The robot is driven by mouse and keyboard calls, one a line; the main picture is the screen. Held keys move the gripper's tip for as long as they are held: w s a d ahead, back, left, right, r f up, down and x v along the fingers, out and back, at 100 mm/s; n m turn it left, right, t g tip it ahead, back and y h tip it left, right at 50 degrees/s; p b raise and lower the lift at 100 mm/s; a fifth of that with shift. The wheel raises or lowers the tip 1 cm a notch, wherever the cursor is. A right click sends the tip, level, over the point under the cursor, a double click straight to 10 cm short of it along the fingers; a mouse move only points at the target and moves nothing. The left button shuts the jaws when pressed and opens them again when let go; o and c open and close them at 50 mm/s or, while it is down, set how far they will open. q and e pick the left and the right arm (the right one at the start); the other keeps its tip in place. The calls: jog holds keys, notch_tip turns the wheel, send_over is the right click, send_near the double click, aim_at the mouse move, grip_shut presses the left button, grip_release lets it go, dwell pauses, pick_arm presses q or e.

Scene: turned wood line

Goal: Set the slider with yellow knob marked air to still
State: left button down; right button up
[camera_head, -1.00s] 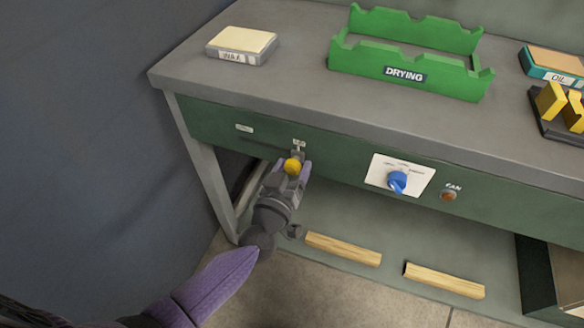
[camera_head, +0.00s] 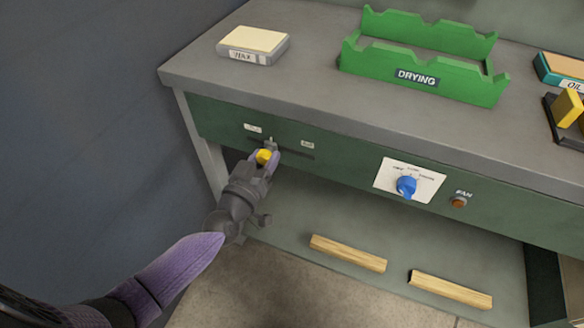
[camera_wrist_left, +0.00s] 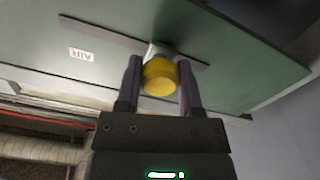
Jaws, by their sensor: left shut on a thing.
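The slider's yellow knob (camera_head: 264,156) sticks out of the green front panel of the bench, below a small pale label (camera_head: 252,128) too small to read. My left gripper (camera_head: 267,163) is shut on the knob, with a finger on each side. In the left wrist view the knob (camera_wrist_left: 158,76) sits between the two fingers, near the right part of the dark slot (camera_wrist_left: 100,37). The AIR label (camera_wrist_left: 81,53) appears upside down there, left of the knob. In the head view the slot runs to the right of the knob. My right gripper is not in view.
A blue rotary knob (camera_head: 406,186) on a white plate and a brown FAN button (camera_head: 459,202) are further right on the panel. The wax box (camera_head: 253,45) and green DRYING rack (camera_head: 420,82) stand on top. Two wooden strips (camera_head: 348,253) (camera_head: 450,289) lie below.

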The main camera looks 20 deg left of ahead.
pick_arm(q)
jog(key=a+b, duration=0.1)
jog(key=a, duration=0.3)
jog(key=shift+a+f, duration=0.15)
jog(key=shift+a, duration=0.05)
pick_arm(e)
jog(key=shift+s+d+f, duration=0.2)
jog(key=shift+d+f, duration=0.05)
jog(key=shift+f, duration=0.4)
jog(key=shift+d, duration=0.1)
pick_arm(q)
jog(key=shift+c, duration=1.1)
grip_release()
jog(key=shift+a, duration=0.2)
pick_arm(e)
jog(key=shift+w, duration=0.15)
pick_arm(q)
jog(key=shift+s, duration=0.1)
jog(key=s+p, duration=0.3)
jog(key=s, duration=0.6)
jog(key=shift+s+a, duration=0.15)
jog(key=shift+s, duration=0.2)
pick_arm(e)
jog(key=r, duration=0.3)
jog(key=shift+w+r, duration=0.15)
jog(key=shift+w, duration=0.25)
